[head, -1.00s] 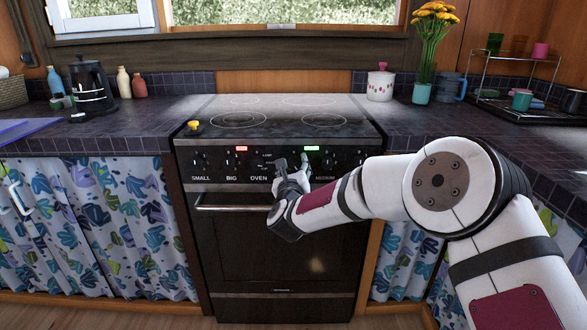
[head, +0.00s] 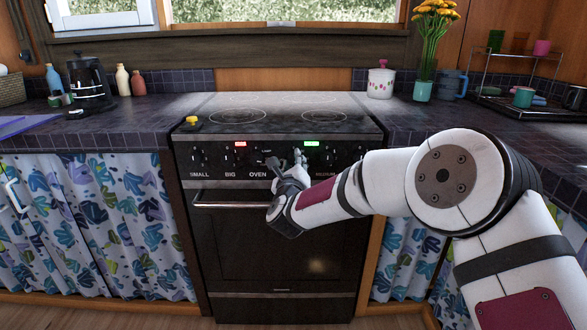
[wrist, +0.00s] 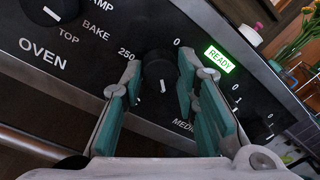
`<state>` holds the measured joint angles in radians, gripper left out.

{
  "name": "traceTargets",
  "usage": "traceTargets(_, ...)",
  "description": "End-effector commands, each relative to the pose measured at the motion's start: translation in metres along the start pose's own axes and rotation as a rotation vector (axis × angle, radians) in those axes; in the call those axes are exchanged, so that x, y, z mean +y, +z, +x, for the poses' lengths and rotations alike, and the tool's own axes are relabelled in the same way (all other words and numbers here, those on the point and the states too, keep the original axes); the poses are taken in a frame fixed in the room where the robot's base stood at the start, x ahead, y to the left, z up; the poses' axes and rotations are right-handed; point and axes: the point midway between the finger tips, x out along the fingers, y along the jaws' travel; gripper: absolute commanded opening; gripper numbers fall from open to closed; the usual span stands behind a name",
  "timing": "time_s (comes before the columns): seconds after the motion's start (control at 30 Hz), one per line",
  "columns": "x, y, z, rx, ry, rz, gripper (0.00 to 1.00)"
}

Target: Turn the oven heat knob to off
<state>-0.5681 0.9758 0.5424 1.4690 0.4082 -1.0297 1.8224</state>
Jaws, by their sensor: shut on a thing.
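The oven heat knob (wrist: 157,62) is a black round knob on the stove's dark front panel (wrist: 95,45). It sits between the printed marks 250 and 0, and its white pointer line points down in the wrist view. My gripper (wrist: 160,72) has one teal-padded finger on each side of this knob and is shut on it. In the head view my gripper (head: 285,161) is at the middle of the panel, right of the word OVEN, and its hand hides part of the panel. The black oven (head: 280,250) has its door closed.
A green READY light (wrist: 219,59) is lit right of the knob, and a red light (head: 240,144) is lit further left. Another knob (wrist: 60,8) is beside the OVEN label. The door handle (head: 232,205) runs below. A small yellow object (head: 192,120) stands on the hob's left corner.

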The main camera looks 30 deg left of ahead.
Motion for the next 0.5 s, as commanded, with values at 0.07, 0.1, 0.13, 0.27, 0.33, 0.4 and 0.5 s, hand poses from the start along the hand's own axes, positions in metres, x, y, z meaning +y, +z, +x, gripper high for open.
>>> traceTargets(0.07, 0.0026, -0.0017, -0.0004, -0.005, 0.000, -0.071, 0.00)
traceTargets(0.1, 0.0025, -0.0014, -0.0004, -0.007, 0.000, -0.108, 0.00)
traceTargets(0.13, 0.0025, -0.0013, -0.0005, -0.008, -0.001, -0.137, 0.00)
traceTargets(0.27, 0.0024, -0.0021, -0.0004, -0.013, -0.004, -0.262, 0.00)
traceTargets(0.33, 0.0022, -0.0019, -0.0004, -0.017, -0.005, -0.328, 0.00)
traceTargets(0.4, 0.0023, -0.0019, -0.0004, -0.020, -0.006, -0.394, 0.00)
traceTargets(0.5, 0.0027, -0.0023, -0.0005, -0.025, -0.007, -0.489, 0.00)
